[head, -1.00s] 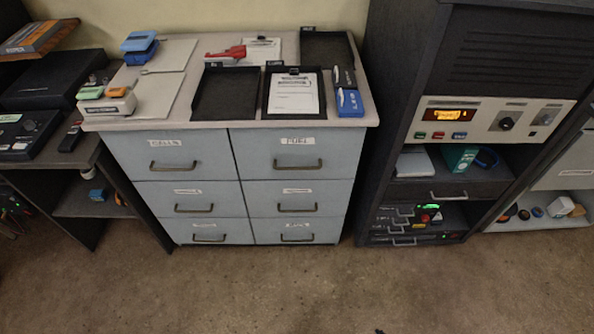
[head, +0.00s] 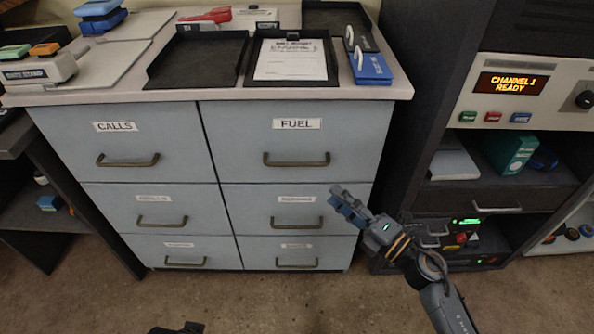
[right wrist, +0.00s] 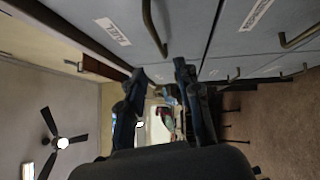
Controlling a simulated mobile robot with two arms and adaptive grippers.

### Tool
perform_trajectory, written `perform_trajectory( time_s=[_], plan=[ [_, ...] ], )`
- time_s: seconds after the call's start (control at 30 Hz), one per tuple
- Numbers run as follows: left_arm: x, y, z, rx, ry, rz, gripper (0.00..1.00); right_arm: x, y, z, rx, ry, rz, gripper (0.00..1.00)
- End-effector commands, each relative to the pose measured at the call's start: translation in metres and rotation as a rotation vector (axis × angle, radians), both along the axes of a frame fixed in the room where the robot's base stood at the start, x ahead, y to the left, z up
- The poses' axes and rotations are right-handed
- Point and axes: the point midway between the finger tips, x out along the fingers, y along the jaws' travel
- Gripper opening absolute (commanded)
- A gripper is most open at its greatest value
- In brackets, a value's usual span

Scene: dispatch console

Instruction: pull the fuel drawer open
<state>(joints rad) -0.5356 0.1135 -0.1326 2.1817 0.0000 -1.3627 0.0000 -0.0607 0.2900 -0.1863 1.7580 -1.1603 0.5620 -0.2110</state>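The fuel drawer (head: 335,142) is the top right drawer of a grey-blue cabinet, labelled FUEL, and looks shut. Its dark bar handle (head: 297,161) is clear. In the right wrist view the FUEL label (right wrist: 112,31) and that drawer's handle (right wrist: 152,28) show at the top. My right gripper (head: 340,196) is in front of the cabinet, lower and to the right of the handle, touching nothing I can see. Its fingers (right wrist: 160,75) stand apart with nothing between them. A dark tip of my left gripper (head: 178,328) shows at the bottom edge; its finger state is unclear.
The CALLS drawer (head: 70,135) is to the left, with further handled drawers below. A dark console rack (head: 415,130) stands close on the right. Floor in front is clear.

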Motion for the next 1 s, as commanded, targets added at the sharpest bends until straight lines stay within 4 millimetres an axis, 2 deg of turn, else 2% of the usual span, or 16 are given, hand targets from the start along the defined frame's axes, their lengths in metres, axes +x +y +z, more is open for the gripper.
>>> perform_trajectory(
  time_s=[0.17, 0.4, 0.7, 1.0],
  plan=[
    [0.000, 0.000, 0.001, 0.000, 0.000, 0.000, 0.40, 0.011, 0.013, 0.005, -0.003, -0.009, 0.005, 0.34],
    [0.000, 0.000, 0.002, 0.000, -0.002, 0.000, 0.40, 0.046, 0.048, 0.012, 0.001, -0.007, 0.003, 0.34],
    [-0.001, 0.000, 0.014, -0.001, -0.009, 0.002, 0.40, 0.084, 0.086, 0.017, -0.001, -0.005, 0.002, 0.34],
    [-0.001, 0.000, 0.024, -0.002, -0.017, 0.003, 0.40, 0.095, 0.098, 0.019, -0.002, -0.003, 0.003, 0.34]
  ],
)
